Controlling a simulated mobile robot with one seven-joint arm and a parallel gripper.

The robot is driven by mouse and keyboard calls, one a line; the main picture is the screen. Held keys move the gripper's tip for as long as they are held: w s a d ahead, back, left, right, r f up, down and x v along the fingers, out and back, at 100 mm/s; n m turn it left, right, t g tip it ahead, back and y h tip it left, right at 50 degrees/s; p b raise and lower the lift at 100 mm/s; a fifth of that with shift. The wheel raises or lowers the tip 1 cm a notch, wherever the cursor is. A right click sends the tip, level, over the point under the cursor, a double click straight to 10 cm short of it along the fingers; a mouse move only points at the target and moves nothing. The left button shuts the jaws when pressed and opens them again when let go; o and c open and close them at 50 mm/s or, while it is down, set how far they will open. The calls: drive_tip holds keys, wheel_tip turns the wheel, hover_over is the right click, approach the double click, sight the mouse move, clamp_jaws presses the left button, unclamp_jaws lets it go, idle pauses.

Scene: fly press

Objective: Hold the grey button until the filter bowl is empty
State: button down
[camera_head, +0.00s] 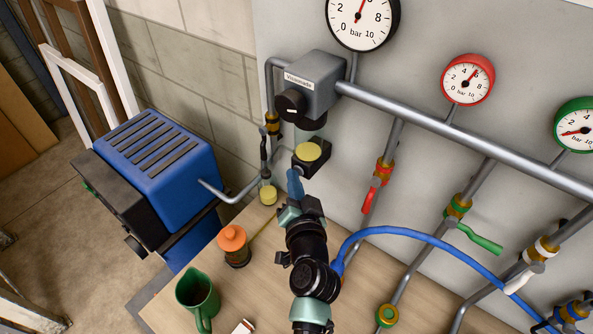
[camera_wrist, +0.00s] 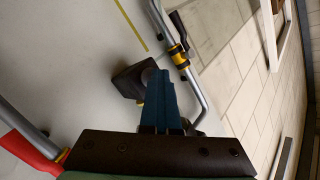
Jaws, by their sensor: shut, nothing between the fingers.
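The filter unit (camera_head: 312,85) is a grey box with a black knob on the wall. Its clear filter bowl (camera_head: 310,134) hangs below, with a yellow surface (camera_head: 307,151) low down in it. A dark block (camera_head: 306,166) sits at the bowl's bottom; a dark block (camera_wrist: 132,82) also shows in the wrist view. My gripper (camera_head: 293,174), with blue fingers, is shut and empty, its tips just below and left of the block. In the wrist view my fingers (camera_wrist: 159,85) overlap the block's edge; I cannot tell whether they touch it. The grey button is not discernible.
A small clear jar (camera_head: 268,192) with yellow at its bottom stands left of my gripper. An orange-capped bottle (camera_head: 233,245) and green jug (camera_head: 198,300) stand on the bench (camera_head: 255,285). A red-handled valve (camera_head: 376,185) and blue hose (camera_head: 405,231) lie to the right.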

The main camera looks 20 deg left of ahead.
drive_tip(key=shift+s+a, duration=0.25)
drive_tip(key=shift+s, duration=0.55)
drive_tip(key=s, duration=0.1)
drive_tip(key=s+a+p, duration=0.1)
drive_tip(key=s, duration=0.1)
drive_tip(key=s+p, duration=0.1)
drive_tip(key=shift+s+a, duration=0.35)
drive_tip(key=shift+a, duration=0.05)
idle(0.4)
